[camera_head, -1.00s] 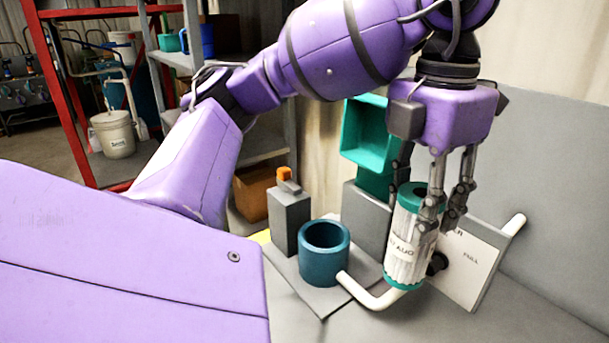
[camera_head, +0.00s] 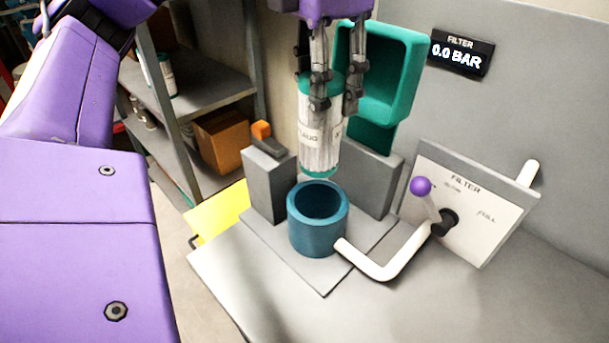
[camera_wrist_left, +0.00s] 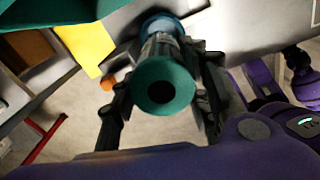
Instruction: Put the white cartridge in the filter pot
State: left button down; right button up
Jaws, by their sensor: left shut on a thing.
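The white cartridge (camera_head: 319,137) has teal end caps and hangs upright. My left gripper (camera_head: 333,100) is shut on its upper part. The filter pot (camera_head: 318,232) is a blue open-topped cup on a grey base plate. The cartridge's lower end is just above the pot's rim in the head view, and the dark opening below shows empty. In the left wrist view, the cartridge's near teal cap (camera_wrist_left: 163,84) with its dark hole sits between the fingers. The blue pot shows partly behind it (camera_wrist_left: 160,24). My right gripper is not in view.
A white pipe (camera_head: 385,268) runs from the pot to a filter panel (camera_head: 475,215) with a purple-knobbed lever (camera_head: 421,187). Grey posts stand beside and behind the pot. A teal bin (camera_head: 395,75) is behind the gripper. A display (camera_head: 461,53) reads 0.0 BAR.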

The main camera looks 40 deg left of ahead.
aim_at(317, 171)
pick_arm(q)
jog(key=f+b, duration=0.1)
jog(key=f, duration=0.4)
jog(key=f+b, duration=0.1)
jog(key=f, duration=0.2)
jog(key=shift+s+d+f+b, duration=0.1)
jog(key=shift+s+d+b, duration=0.05)
jog(key=shift+d+b, duration=0.15)
notch_tip(317, 171, down, 6)
jog(key=shift+a+r, duration=0.1)
notch_tip(317, 171, down, 4)
jog(key=shift+r+b, duration=0.1)
jog(key=shift+b, duration=0.25)
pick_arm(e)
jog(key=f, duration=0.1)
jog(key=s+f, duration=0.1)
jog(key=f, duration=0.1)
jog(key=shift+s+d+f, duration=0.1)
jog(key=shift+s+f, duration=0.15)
